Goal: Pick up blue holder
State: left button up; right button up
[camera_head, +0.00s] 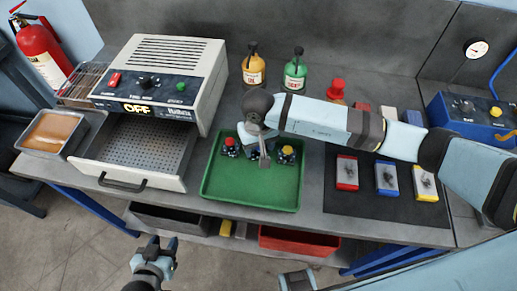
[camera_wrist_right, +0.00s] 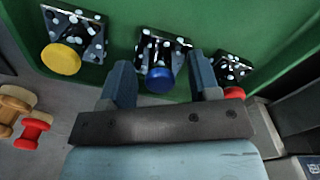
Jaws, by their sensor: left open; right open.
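The blue holder (camera_wrist_right: 159,79) stands in the green tray, a dark block with pale dots and a round blue knob. In the right wrist view it lies between the two fingers of my open right gripper (camera_wrist_right: 160,68); I see no clear contact. In the head view my right gripper (camera_head: 264,158) points down over the middle of the green tray (camera_head: 250,194) and hides the blue holder. The red holder (camera_head: 230,147) stands left of it and the yellow holder (camera_head: 287,154) right of it. My left gripper (camera_head: 163,246) is open and empty in front of the bench.
An oven (camera_head: 165,75) with its drawer (camera_head: 130,152) pulled out stands left of the tray. An orange bottle (camera_head: 253,70) and a green bottle (camera_head: 295,74) stand behind. Several coloured blocks lie on a dark mat (camera_head: 375,208) at right. A red bin (camera_head: 300,241) sits below.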

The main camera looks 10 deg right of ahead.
jog(key=c, duration=0.9)
grip_shut()
jog(key=shift+r, duration=0.15)
